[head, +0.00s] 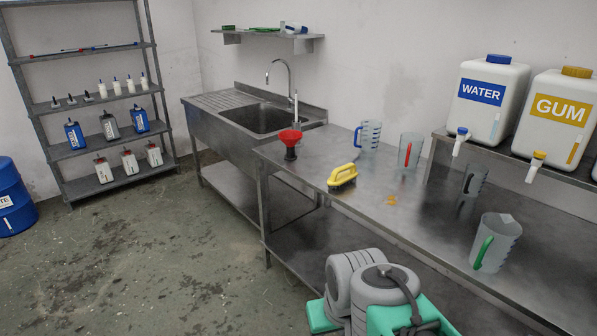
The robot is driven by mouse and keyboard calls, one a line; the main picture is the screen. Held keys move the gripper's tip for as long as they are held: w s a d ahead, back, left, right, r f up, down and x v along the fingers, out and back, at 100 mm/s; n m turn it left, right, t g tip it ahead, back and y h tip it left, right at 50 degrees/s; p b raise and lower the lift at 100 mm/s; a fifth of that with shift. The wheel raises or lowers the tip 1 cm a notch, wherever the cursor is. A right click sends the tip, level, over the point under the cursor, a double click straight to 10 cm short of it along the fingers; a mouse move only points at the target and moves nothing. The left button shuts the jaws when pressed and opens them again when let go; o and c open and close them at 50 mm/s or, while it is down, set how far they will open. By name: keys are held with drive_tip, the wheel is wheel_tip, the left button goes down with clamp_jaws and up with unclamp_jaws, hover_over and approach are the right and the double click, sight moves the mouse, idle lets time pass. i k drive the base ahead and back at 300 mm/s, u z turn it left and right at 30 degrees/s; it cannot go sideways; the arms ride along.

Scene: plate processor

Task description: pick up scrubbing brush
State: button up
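The scrubbing brush (342,174) has a yellow handle and dark bristles. It rests on the metal worktable (350,215), bristles down, near the table's front edge at its left part. Nothing touches it. Parts of my own arm and body show at the bottom centre, in front of the table and well short of the brush. My gripper's fingers cannot be made out in this view.
A sink (257,117) adjoins at left. Open floor lies left of the table.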

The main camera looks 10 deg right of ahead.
sight(336, 179)
drive_tip(key=u, duration=0.75)
drive_tip(key=i, duration=2.4)
drive_tip(key=z, duration=0.9)
drive_tip(key=i, duration=0.75)
drive_tip(key=z, duration=1.2)
drive_tip(key=i, duration=0.25)
drive_tip(key=z, duration=0.15)
